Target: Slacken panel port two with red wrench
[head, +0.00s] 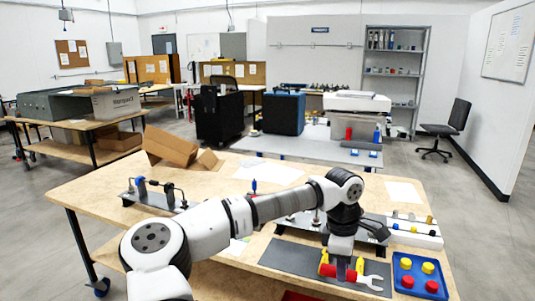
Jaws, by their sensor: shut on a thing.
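The red wrench (372,281) shows its silver open end pointing right, with a red handle under my gripper. My gripper (341,271) points down over the dark grey mat (290,262) and is shut on the red handle. Small yellow parts show on both sides of the handle; I cannot tell what they belong to. A dark panel with fittings (284,229) stands behind the mat, partly hidden by my arm. Another dark plate with posts and a dark tube (128,199) is at the left. I cannot tell which fitting is port two.
A blue tray (396,286) with red and yellow round pieces is right of the mat. A white block with small parts (424,240) lies behind the tray. Cardboard boxes (172,146) stand at the table's back left. Bare wood (95,197) shows at the table's left end.

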